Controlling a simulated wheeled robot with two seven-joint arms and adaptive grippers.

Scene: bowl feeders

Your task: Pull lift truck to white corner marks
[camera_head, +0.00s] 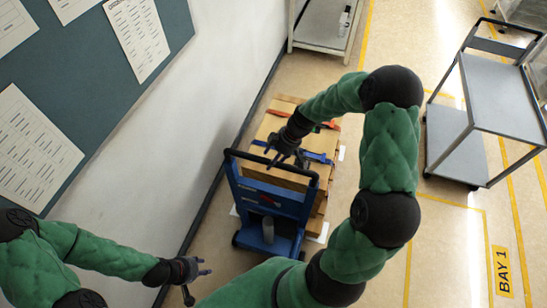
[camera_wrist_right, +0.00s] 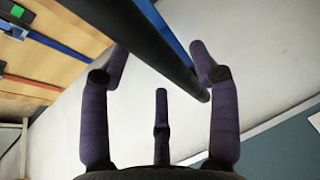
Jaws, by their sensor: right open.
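The blue lift truck (camera_head: 265,204) stands by the wall in the head view, its black push handle (camera_head: 231,153) towards me. It carries a stack of tan boxes (camera_head: 283,122) with red and blue straps. My right gripper (camera_head: 283,158) is open at the handle. In the right wrist view the handle bar (camera_wrist_right: 172,50) runs between the spread fingers of this gripper (camera_wrist_right: 157,62), which are not closed on it. My left gripper (camera_head: 200,274) is open and empty at the lower left, apart from the truck. White marks (camera_head: 322,233) show on the floor beside the truck.
A grey cart (camera_head: 490,95) stands at the right. A shelf (camera_head: 322,22) stands at the back. Yellow floor lines and a BAY 1 label (camera_head: 502,271) lie at the lower right. The wall is close on the truck's left; floor to its right is clear.

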